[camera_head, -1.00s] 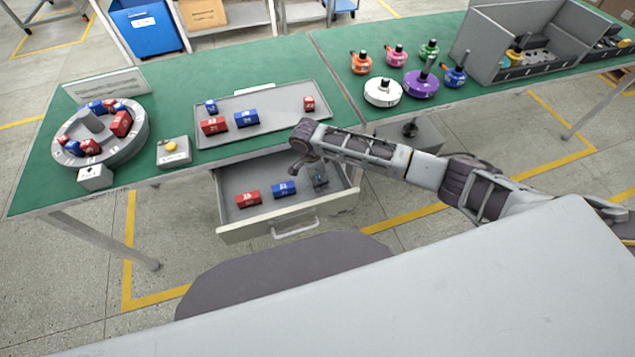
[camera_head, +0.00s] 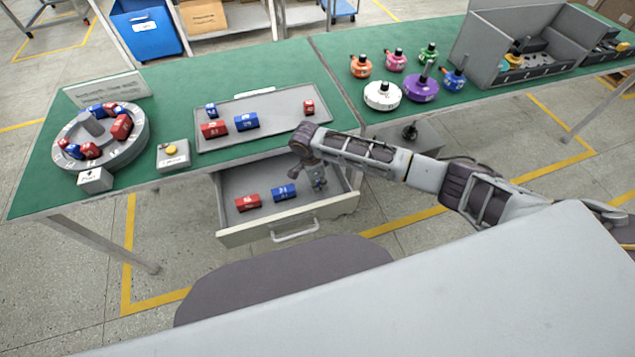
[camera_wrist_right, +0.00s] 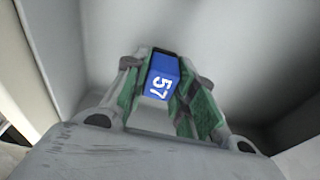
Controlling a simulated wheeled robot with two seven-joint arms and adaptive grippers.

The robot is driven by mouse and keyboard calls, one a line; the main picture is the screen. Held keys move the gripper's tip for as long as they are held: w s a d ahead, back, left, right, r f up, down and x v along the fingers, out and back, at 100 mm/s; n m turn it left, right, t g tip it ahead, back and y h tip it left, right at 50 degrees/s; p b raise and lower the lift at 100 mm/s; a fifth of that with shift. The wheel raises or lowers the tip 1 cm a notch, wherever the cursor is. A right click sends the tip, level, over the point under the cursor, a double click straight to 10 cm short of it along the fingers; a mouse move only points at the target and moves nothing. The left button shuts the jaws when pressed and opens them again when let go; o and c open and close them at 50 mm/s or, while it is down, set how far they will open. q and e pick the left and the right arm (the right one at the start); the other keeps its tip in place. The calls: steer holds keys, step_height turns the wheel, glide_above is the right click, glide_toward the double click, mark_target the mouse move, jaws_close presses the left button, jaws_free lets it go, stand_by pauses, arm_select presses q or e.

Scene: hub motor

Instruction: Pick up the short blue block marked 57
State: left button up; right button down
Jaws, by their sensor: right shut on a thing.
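The short blue block marked 57 (camera_wrist_right: 162,78) sits between the green-padded fingers of my right gripper (camera_wrist_right: 165,95) in the right wrist view, its white number facing the camera. The gripper is shut on it. In the head view my right gripper (camera_head: 318,182) points down into the right part of the open drawer (camera_head: 230,185). The held block is too small and covered there to make out clearly. I cannot tell whether it touches the drawer floor. My left gripper is not in view.
A red block (camera_head: 248,202) and another blue block (camera_head: 285,193) lie in the drawer, left of the gripper. Above, a grey tray (camera_head: 275,108) holds several blocks. A round holder (camera_head: 135,140) with blocks stands at the left.

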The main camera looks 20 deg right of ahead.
step_height(320, 180, up, 10)
steer(key=shift+f+p, duration=0.1)
steer(key=shift+p, duration=0.4)
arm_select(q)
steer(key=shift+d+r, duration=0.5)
